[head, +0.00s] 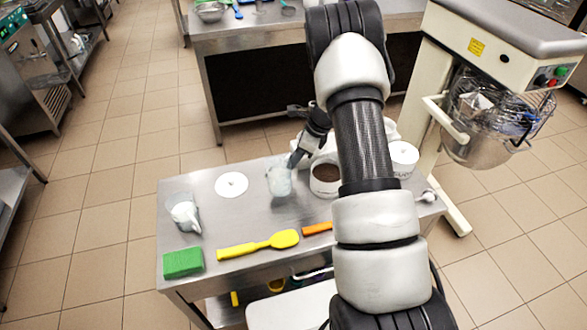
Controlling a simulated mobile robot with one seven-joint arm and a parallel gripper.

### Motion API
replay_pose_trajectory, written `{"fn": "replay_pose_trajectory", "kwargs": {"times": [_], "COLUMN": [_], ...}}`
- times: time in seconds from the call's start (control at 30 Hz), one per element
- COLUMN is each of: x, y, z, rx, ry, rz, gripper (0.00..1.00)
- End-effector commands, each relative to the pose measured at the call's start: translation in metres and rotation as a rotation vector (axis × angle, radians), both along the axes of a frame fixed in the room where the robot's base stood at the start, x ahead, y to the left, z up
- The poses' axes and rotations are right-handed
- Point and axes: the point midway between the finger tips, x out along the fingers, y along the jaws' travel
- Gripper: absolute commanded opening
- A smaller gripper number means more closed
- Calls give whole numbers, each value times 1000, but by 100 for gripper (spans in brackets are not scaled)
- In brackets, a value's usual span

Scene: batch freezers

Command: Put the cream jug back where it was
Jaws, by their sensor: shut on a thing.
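My gripper (293,161) reaches down over the steel table and is shut on a pale, translucent jug (280,182) with whitish contents, seemingly the cream jug. The jug looks about upright, near the table's middle; I cannot tell whether its base touches the top. It is just right of a flat white disc (231,185) with a small mark at its centre. A second clear jug (184,213) with white contents stands at the table's left side, apart from my gripper.
A white tub with brown contents (325,178) stands close right of the held jug, and a white canister (403,160) is farther right. A yellow spatula (258,245), green sponge (183,262) and orange-handled tool (316,229) lie in front. A mixer (480,110) stands right of the table.

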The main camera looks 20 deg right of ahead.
Motion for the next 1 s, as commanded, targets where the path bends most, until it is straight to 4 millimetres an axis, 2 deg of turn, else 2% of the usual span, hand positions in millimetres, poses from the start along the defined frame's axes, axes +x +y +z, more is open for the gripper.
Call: {"fn": "replay_pose_trajectory", "kwargs": {"times": [0.23,0.6,0.63,0.7,0.73,1.0], "x": [-1,0,0,-1,-1,-1], "y": [0,0,0,0,0,0], "z": [-32,-37,-36,-36,-36,-35], "rx": [0,0,-1,-1,-1,-1], "ry": [2,0,0,1,1,1], "rz": [0,1,1,1,1,1], "gripper": [0,0,13,25,27,27]}}
